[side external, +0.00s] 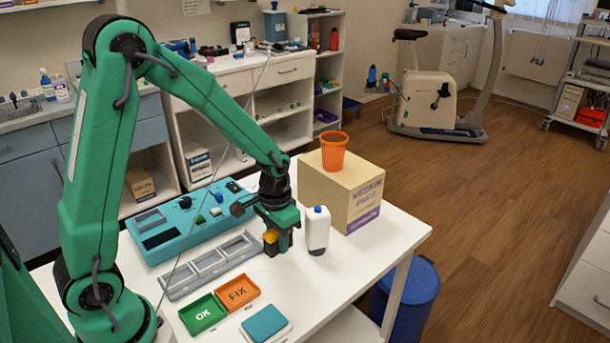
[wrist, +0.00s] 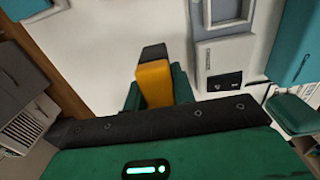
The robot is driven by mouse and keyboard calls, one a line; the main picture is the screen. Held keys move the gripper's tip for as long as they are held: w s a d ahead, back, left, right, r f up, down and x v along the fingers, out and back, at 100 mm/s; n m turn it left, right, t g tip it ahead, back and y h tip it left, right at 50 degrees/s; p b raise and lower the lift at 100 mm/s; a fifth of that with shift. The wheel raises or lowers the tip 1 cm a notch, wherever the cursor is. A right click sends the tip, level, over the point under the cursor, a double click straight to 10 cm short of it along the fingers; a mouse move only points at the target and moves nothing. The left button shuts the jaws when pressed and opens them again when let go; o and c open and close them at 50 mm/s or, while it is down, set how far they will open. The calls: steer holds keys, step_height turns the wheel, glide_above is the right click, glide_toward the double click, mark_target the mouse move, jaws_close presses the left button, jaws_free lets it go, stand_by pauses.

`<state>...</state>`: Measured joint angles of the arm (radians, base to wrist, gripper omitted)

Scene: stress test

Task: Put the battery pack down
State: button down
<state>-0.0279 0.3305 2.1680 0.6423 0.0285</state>
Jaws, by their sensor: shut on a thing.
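The battery pack (side external: 270,237) is a small orange block held in my gripper (side external: 279,243) over the white table. In the wrist view the pack (wrist: 154,84) shows as a yellow-orange block with a dark grey end, between the green fingers of my gripper (wrist: 157,92). The fingers are shut on it. The pack is near the table top, between the grey tray and a white bottle; I cannot tell whether it touches the surface. A grey tray (side external: 176,293) with several compartments lies left of it. A green OK tray (side external: 204,313) and an orange FIX tray (side external: 237,292) lie in front.
The white bottle (side external: 318,230) with a blue cap stands close to the right of my gripper. A cardboard box (side external: 340,192) with an orange cup (side external: 334,150) on it stands behind. A teal console (side external: 180,228) and a teal pad (side external: 265,323) are on the table. Its front right is bare.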

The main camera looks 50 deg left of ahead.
steer(key=shift+f, duration=1.8)
steer(key=shift+f, duration=0.1)
steer(key=c, duration=1.2)
jaws_free()
steer(key=shift+o, duration=0.2)
step_height(320, 180, up, 12)
steer(key=shift+f, duration=0.1)
steer(key=shift+r, duration=0.25)
